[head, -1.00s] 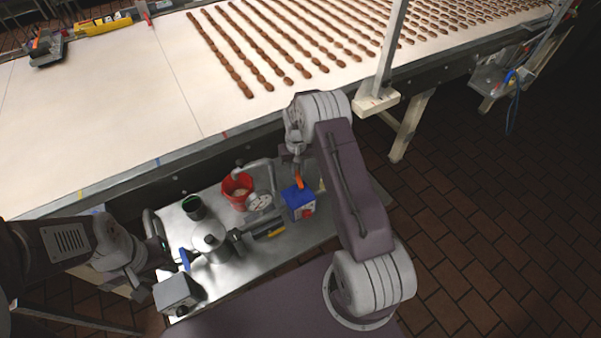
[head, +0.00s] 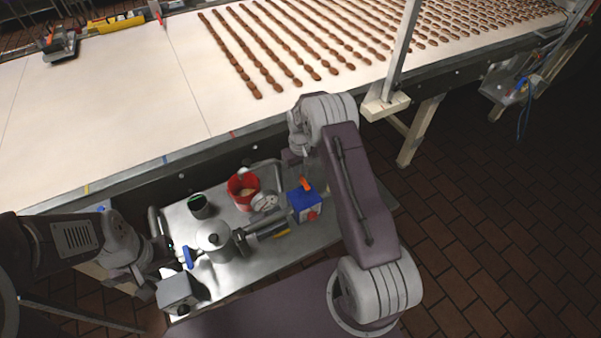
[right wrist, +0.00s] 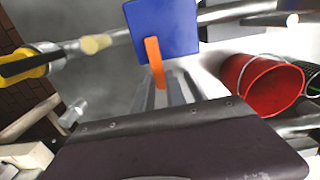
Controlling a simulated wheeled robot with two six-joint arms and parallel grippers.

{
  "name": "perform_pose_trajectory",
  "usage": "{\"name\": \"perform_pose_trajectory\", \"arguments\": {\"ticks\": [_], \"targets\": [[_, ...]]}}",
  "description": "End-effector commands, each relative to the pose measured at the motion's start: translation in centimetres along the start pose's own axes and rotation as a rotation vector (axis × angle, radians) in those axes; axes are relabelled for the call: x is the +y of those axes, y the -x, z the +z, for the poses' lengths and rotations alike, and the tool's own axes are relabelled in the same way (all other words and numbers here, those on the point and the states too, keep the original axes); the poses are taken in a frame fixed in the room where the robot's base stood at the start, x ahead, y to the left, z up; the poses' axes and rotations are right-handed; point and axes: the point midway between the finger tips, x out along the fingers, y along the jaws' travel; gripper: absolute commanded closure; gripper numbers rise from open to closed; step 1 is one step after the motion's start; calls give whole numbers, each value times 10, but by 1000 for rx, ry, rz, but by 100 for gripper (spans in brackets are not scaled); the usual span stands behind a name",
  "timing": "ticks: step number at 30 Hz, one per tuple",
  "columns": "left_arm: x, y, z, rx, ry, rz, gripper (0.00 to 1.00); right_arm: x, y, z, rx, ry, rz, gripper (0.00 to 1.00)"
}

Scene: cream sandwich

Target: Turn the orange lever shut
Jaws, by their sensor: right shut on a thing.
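The orange lever (head: 306,184) stands on the blue box (head: 304,205) on the metal tray. In the right wrist view the lever (right wrist: 155,58) runs down from the blue box (right wrist: 178,28) to between my right fingers. My right gripper (right wrist: 165,92) is shut on the lever's free end. In the head view my right arm partly covers that gripper. My left gripper (head: 172,262) is low on the left, beside a blue handle (head: 187,257); its fingers are too small and dark to judge.
A metal tray (head: 240,283) holds a grey canister (head: 214,238), a dark cup (head: 200,206), a red bucket (head: 243,187) and a pipe with a yellow label. The conveyor (head: 120,110) with rows of brown pieces lies beyond. A post (head: 402,60) stands right of my right arm.

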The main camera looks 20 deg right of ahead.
Motion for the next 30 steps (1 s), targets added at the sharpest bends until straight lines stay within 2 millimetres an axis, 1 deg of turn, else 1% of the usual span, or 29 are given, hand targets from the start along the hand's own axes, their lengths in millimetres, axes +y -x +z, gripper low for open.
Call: {"name": "perform_pose_trajectory", "arguments": {"ticks": [1,2,3,4,12,15,17,24,27,30], "targets": [[0,0,0,0,0,0,64,0,2,-1,3,3,2,100],[0,0,0,0,0,0,64,0,2,-1,3,3,2,81],[0,0,0,0,0,0,64,0,2,-1,3,2,2,70],[0,0,0,0,0,0,64,0,2,-1,3,2,1,62],[0,0,0,0,0,0,64,0,1,0,1,1,1,62],[0,-3,0,0,0,0,64,0,6,-1,3,0,1,62],[0,-7,1,0,0,0,64,0,15,-2,6,0,2,62],[0,-20,2,0,0,0,64,0,68,-1,7,1,2,62],[0,-21,2,0,0,0,64,0,83,-1,6,1,2,62],[0,-22,2,0,0,0,64,0,90,0,4,1,2,62]]}}
